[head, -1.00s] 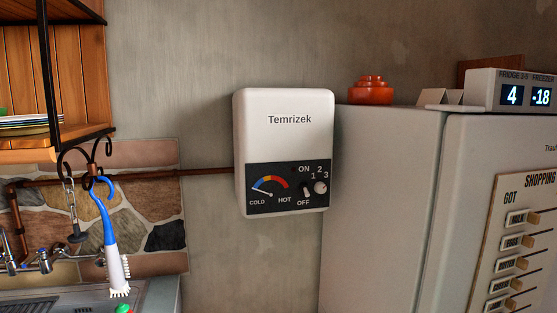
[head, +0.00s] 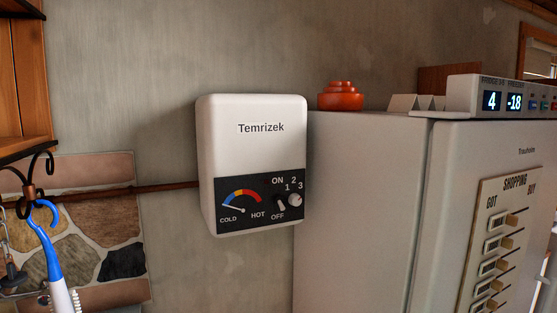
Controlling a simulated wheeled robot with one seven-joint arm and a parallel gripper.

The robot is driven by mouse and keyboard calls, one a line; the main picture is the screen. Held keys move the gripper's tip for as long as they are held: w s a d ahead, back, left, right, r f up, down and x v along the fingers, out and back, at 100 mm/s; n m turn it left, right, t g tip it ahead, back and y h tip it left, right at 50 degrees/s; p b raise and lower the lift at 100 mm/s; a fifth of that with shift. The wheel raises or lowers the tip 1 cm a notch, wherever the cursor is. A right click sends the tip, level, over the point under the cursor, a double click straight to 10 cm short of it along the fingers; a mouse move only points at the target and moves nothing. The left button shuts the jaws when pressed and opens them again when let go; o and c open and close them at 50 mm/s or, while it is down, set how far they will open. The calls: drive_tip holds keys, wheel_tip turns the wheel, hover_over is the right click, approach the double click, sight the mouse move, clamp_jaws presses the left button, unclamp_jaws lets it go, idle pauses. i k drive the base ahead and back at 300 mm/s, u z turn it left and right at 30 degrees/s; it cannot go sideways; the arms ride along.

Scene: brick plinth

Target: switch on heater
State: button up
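The heater (head: 252,150) is a white box labelled Temrizek, fixed to the grey wall left of the fridge. Its lower front is a dark control panel (head: 232,222) with a cold-to-hot gauge whose needle points toward COLD. A small dark switch (head: 281,203) sits between the ON and OFF marks; its lever looks tilted, but its exact position is too small to tell. My gripper is not in view.
A grey fridge (head: 363,200) stands close to the heater's right side, with a red pot (head: 340,97) and a display unit (head: 500,97) on top. A blue-handled brush (head: 50,255) hangs at the left. A brown pipe (head: 120,195) runs along the wall to the heater.

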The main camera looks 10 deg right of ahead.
sight(278, 200)
drive_tip(key=u, duration=0.8)
drive_tip(key=i, duration=0.35)
drive_tip(key=u, duration=0.55)
